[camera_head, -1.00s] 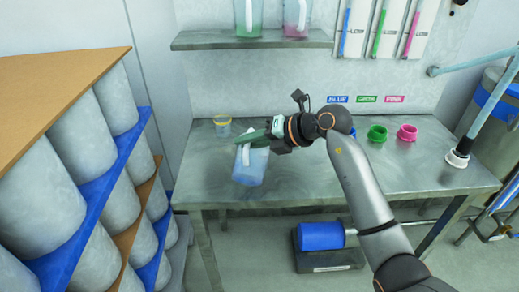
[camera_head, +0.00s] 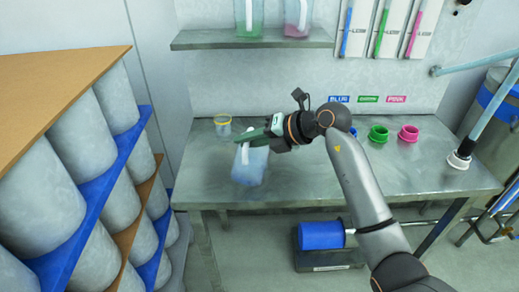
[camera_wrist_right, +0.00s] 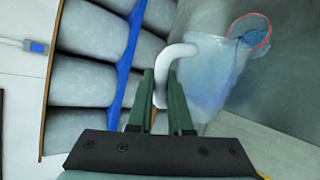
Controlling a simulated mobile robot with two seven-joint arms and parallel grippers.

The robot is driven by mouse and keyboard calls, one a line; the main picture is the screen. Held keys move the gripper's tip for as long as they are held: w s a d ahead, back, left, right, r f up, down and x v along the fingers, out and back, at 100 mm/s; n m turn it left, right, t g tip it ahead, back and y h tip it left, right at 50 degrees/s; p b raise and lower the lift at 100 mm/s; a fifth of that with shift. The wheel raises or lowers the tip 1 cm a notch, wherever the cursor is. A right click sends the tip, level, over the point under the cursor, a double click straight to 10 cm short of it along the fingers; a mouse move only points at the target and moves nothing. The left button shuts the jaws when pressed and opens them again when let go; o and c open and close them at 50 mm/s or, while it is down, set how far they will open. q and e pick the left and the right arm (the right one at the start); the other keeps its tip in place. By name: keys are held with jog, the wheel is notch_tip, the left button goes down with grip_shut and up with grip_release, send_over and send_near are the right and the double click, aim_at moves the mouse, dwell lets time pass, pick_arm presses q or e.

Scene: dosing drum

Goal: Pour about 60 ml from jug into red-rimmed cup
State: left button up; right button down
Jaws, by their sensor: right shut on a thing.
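The jug (camera_head: 250,168) is translucent with blue liquid low in it and a white handle (camera_wrist_right: 172,62). My right gripper (camera_head: 245,139) is shut on the handle, and its green fingers (camera_wrist_right: 160,92) flank it in the right wrist view. The jug is at the front left of the bench; whether its base touches the bench I cannot tell. A small clear cup (camera_head: 223,127) stands behind and left of the jug, its rim looking yellowish in the head view. In the right wrist view a red rim (camera_wrist_right: 266,38) shows beyond the jug body (camera_wrist_right: 208,75). My left gripper is out of view.
The steel bench (camera_head: 320,180) has clear room in its middle. Green (camera_head: 378,134) and pink (camera_head: 408,134) pots stand at the right, with a blue one partly behind my arm. A shelf (camera_head: 250,40) with jugs hangs above. A drum rack (camera_head: 75,150) stands close on the left.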

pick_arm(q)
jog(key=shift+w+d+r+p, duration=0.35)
pick_arm(e)
jog(key=shift+w+r+g, duration=0.2)
jog(key=shift+r+g, duration=0.05)
jog(key=shift+g, duration=0.05)
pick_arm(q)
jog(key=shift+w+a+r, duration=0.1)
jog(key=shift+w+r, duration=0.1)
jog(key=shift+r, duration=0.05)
pick_arm(e)
jog(key=shift+w+d, duration=0.1)
jog(key=shift+w, duration=0.1)
dwell(0.3)
